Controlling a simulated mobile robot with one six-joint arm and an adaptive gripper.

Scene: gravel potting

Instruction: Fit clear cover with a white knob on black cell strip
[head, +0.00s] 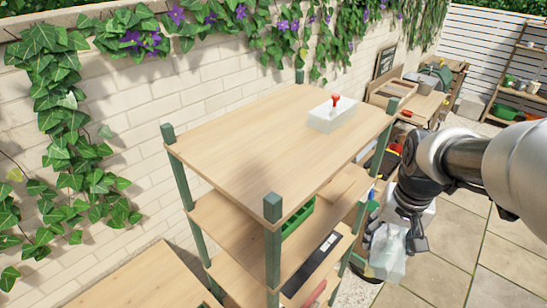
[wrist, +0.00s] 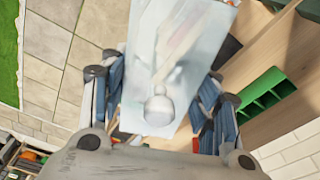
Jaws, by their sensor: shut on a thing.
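My gripper (head: 402,232) is shut on the clear cover with the white knob (head: 388,258), in the air to the right of the shelf rack. In the wrist view the cover (wrist: 172,35) lies between the fingers of my gripper (wrist: 157,80), with its round white knob (wrist: 158,109) toward the camera. The black cell strip (head: 322,254) lies on a lower shelf of the rack, in front and to the left of my gripper. Only part of the strip shows, under the shelf above. The cover is apart from the strip.
The wooden rack (head: 235,140) has green posts. A clear cover with a red knob (head: 333,114) stands on its top shelf. A green cell tray (head: 299,220) sits on the shelf below. An ivy-covered brick wall (head: 215,72) stands behind. Paving (head: 460,235) is open at right.

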